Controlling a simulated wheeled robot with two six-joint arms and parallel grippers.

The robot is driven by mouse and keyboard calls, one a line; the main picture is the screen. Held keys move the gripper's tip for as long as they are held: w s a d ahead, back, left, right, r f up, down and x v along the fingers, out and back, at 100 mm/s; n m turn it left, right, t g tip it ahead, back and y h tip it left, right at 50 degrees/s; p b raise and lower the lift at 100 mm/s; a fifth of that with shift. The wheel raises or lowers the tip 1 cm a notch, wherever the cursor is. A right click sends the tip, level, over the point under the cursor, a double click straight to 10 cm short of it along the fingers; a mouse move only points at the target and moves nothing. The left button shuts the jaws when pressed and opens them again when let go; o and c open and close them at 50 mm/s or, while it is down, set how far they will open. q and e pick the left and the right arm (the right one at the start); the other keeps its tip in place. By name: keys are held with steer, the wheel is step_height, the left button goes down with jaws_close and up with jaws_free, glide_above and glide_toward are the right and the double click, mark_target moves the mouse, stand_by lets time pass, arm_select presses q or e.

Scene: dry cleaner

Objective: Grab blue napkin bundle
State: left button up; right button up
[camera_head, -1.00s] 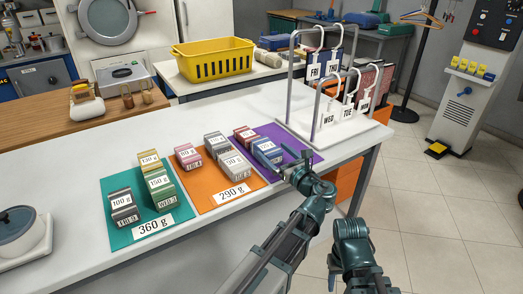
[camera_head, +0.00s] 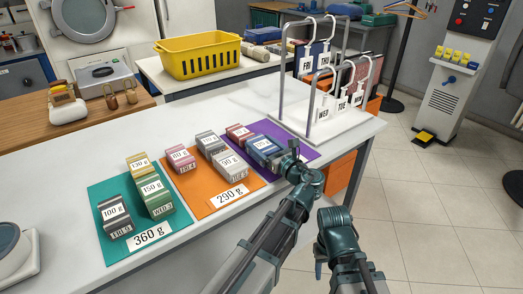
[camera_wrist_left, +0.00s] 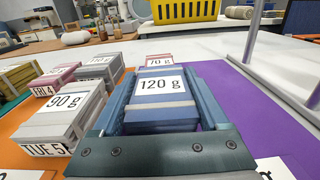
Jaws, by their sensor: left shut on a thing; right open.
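The blue napkin bundle (camera_head: 262,147), labelled 120 g in the left wrist view (camera_wrist_left: 160,86), is on or just above the purple mat (camera_head: 302,152); I cannot tell which. My left gripper (camera_head: 276,152) is shut on it, with one finger along each side in the left wrist view. A red bundle (camera_head: 239,132), labelled 70 g in the left wrist view (camera_wrist_left: 160,60), lies just beyond it. My right gripper (camera_head: 319,268) is open and empty, off the table's front edge; its fingers are mostly hidden.
The orange mat (camera_head: 197,203) holds pink and grey bundles (camera_head: 231,165) to the left. The teal mat (camera_head: 122,249) holds yellow, green and dark grey ones. A metal rack (camera_head: 283,75) with tagged hangers stands behind the purple mat. The white table is bare behind the mats.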

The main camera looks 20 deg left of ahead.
mark_target(262, 144)
arm_select(q)
steer(key=c, duration=0.4)
steer(key=shift+c, duration=0.2)
step_height(262, 144, up, 10)
steer(key=p, duration=1)
steer(key=shift+r, duration=0.1)
